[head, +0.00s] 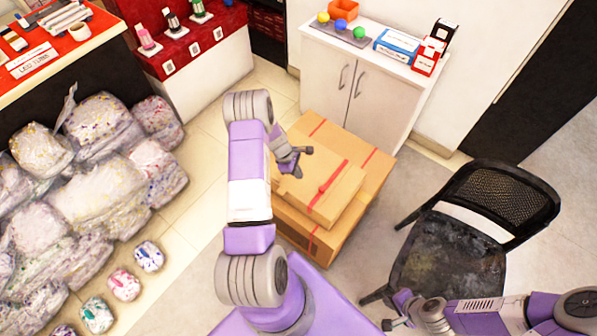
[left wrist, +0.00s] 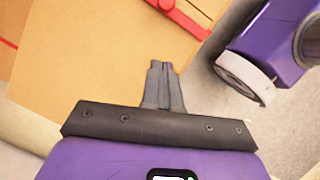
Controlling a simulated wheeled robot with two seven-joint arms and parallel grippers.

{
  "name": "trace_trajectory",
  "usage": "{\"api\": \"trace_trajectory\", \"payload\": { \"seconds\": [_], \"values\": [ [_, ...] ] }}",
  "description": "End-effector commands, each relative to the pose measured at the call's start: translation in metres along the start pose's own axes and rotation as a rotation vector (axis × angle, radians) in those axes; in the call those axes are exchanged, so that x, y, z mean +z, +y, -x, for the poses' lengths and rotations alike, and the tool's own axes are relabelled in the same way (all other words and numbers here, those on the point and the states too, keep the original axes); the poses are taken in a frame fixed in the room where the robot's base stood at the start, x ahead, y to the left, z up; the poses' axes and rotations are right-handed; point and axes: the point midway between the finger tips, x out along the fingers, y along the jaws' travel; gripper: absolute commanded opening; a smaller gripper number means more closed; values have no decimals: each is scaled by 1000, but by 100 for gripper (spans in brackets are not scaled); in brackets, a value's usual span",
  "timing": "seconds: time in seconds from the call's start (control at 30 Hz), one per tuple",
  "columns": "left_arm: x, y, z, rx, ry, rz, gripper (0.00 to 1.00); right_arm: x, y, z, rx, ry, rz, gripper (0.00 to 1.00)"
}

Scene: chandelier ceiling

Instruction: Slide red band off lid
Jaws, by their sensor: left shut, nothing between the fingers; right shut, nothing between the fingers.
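A tan cardboard lid (head: 306,187) lies on top of a larger cardboard box (head: 369,185). A red band (head: 328,187) crosses the lid near its right side, with a small raised knob on it. The band also shows at the top of the left wrist view (left wrist: 188,20). My left gripper (head: 301,158) is shut and empty over the lid, to the left of the band and apart from it. Its closed fingers (left wrist: 161,66) point toward the band in the left wrist view. My right gripper (head: 389,324) is shut and empty at the lower right, away from the box.
A black chair (head: 455,255) stands right of the box. A white cabinet (head: 360,80) is behind it. Wrapped bundles (head: 85,185) are piled at the left, with small packs (head: 124,285) on the floor. Bare floor (head: 205,190) lies between bundles and box.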

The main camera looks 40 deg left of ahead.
Motion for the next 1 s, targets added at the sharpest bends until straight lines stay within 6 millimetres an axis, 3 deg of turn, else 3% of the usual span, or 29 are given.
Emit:
{"api": "trace_trajectory", "payload": {
  "seconds": [0.1, 0.3, 0.6, 1.0],
  "values": [
    [-1, -1, -31, -3, -1, 0, 0, 0, 3, -9, 0, 0, 0, 0],
    [6, 0, -67, -2, -3, -3, 0, -1, 6, -17, 0, 0, 0, 0],
    [35, 0, -76, 0, 0, -2, 0, -1, 7, -19, 0, 0, 0, 0],
    [39, -1, -76, -1, -1, -2, 0, -1, 7, -18, 0, 0, 0, 0]
  ]
}}
